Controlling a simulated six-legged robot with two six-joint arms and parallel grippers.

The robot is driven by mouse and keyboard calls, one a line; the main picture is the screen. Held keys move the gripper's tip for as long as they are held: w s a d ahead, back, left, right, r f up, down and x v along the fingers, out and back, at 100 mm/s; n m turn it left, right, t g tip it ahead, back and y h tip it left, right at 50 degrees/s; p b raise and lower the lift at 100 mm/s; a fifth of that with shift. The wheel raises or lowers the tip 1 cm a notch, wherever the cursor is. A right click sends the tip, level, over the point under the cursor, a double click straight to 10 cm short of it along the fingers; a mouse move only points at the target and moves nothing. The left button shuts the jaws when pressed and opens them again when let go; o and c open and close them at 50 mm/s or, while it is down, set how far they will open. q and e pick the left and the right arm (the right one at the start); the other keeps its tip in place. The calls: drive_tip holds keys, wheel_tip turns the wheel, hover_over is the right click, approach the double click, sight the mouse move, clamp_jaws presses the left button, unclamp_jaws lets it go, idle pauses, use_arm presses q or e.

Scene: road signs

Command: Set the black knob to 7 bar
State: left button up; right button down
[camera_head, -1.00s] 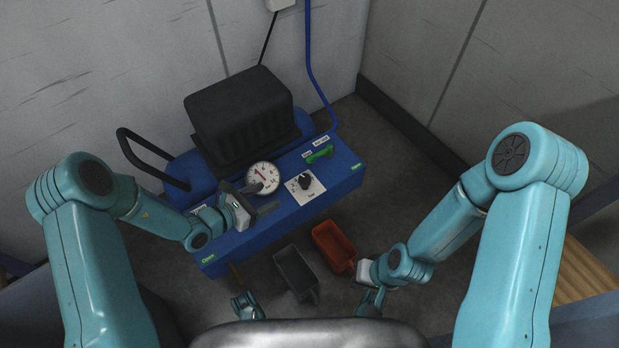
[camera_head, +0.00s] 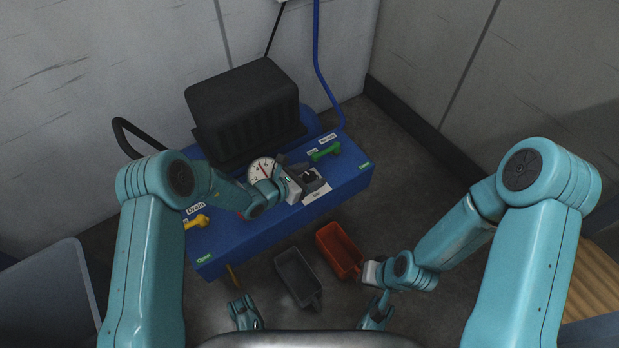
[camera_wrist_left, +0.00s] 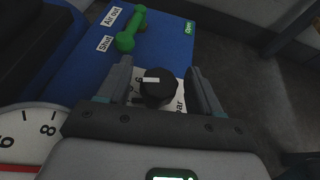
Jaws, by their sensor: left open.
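The black knob (camera_head: 309,176) sits on a white plate (camera_head: 317,194) on top of the blue compressor (camera_head: 232,243). In the left wrist view the knob (camera_wrist_left: 158,86) has a white pointer mark and stands between the two fingers of my left gripper (camera_wrist_left: 160,84). The left gripper (camera_head: 306,180) is open, with a finger on each side of the knob. I cannot tell whether the fingers touch it. The scale around the knob is mostly hidden. A round gauge (camera_head: 261,169) with a red pointer is beside it, partly covered by my left arm. My right gripper (camera_head: 376,308) is low, away from the knob; its jaws are unclear.
A green valve handle (camera_head: 324,151) is just behind the knob, by the Air out label. A yellow handle (camera_head: 197,221) is at the left by the Drain label. A grey bin (camera_head: 298,277) and a red bin (camera_head: 338,249) stand on the floor in front.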

use_arm(q)
drive_tip(key=shift+d, duration=0.1)
drive_tip(key=c, duration=1)
use_arm(e)
drive_tip(key=shift+w+f, duration=0.1)
drive_tip(key=shift+f, duration=0.05)
use_arm(q)
drive_tip(key=m+g+h+b, duration=0.2)
drive_tip(key=m+g, duration=0.1)
drive_tip(key=shift+w+f+m, duration=0.1)
drive_tip(key=shift+f+m, duration=0.05)
drive_tip(key=shift+m, duration=0.15)
drive_tip(key=shift+m+g+h, duration=0.4)
drive_tip(key=shift+m+g, duration=0.3)
drive_tip(key=shift+g, duration=0.3)
drive_tip(key=shift+m+g, duration=1.1)
drive_tip(key=shift+g, duration=0.2)
use_arm(e)
drive_tip(key=shift+w+d+f+t, duration=0.15)
drive_tip(key=shift+w+f+t, duration=0.15)
drive_tip(key=shift+w+f, duration=0.6)
use_arm(q)
drive_tip(key=shift+h, duration=0.3)
use_arm(e)
drive_tip(key=shift+s+f, duration=0.1)
